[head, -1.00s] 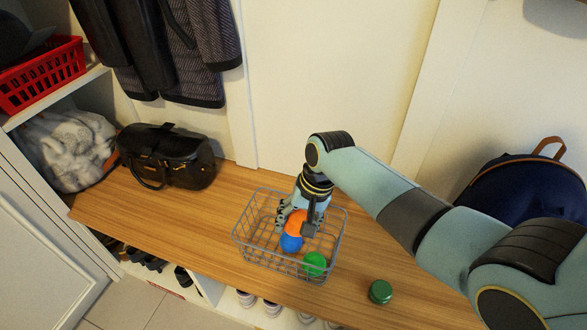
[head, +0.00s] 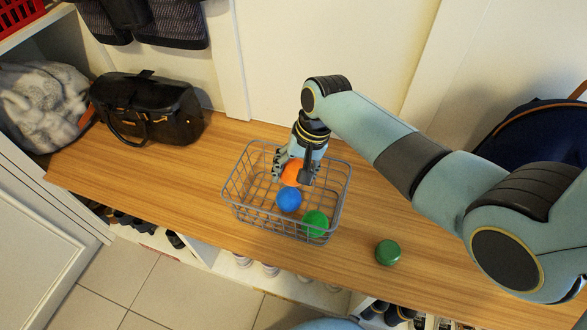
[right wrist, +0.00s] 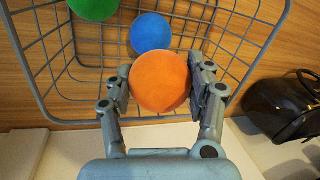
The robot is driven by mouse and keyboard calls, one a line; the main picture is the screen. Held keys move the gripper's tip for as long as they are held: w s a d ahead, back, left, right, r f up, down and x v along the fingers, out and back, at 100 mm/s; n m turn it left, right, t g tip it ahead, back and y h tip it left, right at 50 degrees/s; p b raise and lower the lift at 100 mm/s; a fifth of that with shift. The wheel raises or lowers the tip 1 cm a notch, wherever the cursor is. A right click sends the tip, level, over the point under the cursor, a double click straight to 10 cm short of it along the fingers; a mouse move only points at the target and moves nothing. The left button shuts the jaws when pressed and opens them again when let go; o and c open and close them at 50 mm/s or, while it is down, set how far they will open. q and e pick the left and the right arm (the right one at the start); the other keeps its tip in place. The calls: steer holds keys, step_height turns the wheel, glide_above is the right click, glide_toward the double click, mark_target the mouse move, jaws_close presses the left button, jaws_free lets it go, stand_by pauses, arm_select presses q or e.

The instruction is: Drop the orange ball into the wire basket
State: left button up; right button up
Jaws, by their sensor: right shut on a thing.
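The orange ball (head: 292,172) is held between the fingers of my right gripper (head: 294,174), over the wire basket (head: 232,204) in the head view. In the right wrist view the orange ball (right wrist: 160,82) sits between both fingers of the right gripper (right wrist: 160,85), with the basket's wire mesh (right wrist: 45,62) behind it. A blue ball (head: 289,199) and a green ball (head: 315,223) are in the basket. I cannot tell whether the orange ball touches the basket floor. My left gripper is not in view.
The basket stands on a wooden bench top (head: 180,190). A black bag (head: 150,110) stands at the left and a dark blue backpack (head: 535,140) at the right. Shoes sit in cubbies below.

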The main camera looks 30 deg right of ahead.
steer(key=o, duration=1.2)
steer(key=shift+r, duration=0.15)
steer(key=v, duration=1.2)
